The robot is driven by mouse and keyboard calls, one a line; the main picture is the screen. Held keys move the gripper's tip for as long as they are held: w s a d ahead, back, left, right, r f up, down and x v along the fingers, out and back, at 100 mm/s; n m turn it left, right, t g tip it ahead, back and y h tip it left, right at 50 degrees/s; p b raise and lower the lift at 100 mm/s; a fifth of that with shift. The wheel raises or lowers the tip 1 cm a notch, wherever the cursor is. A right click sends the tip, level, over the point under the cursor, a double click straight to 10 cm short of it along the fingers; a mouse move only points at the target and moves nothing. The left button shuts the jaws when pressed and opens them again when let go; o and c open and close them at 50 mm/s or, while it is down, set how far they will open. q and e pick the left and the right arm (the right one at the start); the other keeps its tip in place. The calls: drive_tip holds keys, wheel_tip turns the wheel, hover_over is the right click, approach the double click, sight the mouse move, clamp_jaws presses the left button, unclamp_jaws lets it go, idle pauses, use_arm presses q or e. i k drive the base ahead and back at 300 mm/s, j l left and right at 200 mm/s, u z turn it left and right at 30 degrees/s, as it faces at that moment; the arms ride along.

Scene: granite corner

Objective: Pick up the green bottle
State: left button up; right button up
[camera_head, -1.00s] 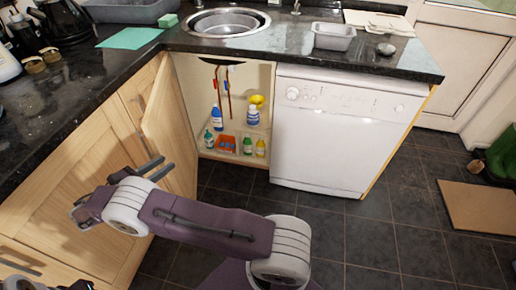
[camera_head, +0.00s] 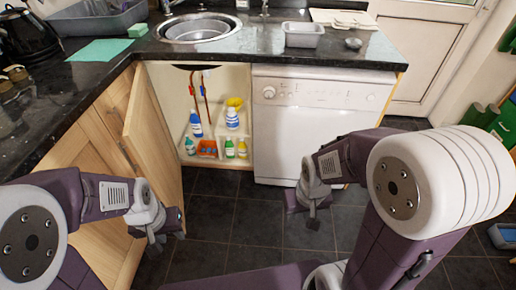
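The green bottle (camera_head: 229,149) stands on the floor of the open cupboard under the sink, beside a yellow bottle (camera_head: 242,149). A teal bottle (camera_head: 190,146) stands at the left of the same cupboard floor. My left gripper (camera_head: 160,236) hangs low in front of the open cupboard door, apart from the bottles. My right gripper (camera_head: 312,208) is in front of the white dishwasher, to the right of and nearer than the bottles. Neither gripper shows anything held. The fingers are small and foreshortened, so their opening is unclear.
The cupboard door (camera_head: 152,143) stands open at the left of the cupboard. An orange box (camera_head: 207,149) sits between the bottles. A blue bottle (camera_head: 196,124) and a striped bottle (camera_head: 232,118) stand above. Dark floor tiles (camera_head: 212,215) are clear in front.

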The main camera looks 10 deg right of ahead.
sight(229, 145)
drive_tip(key=j+z, duration=0.15)
drive_tip(key=j, duration=0.35)
drive_tip(key=k+j+z, duration=0.2)
drive_tip(key=j, duration=0.35)
drive_tip(key=j+z, duration=0.15)
drive_tip(key=j, duration=0.35)
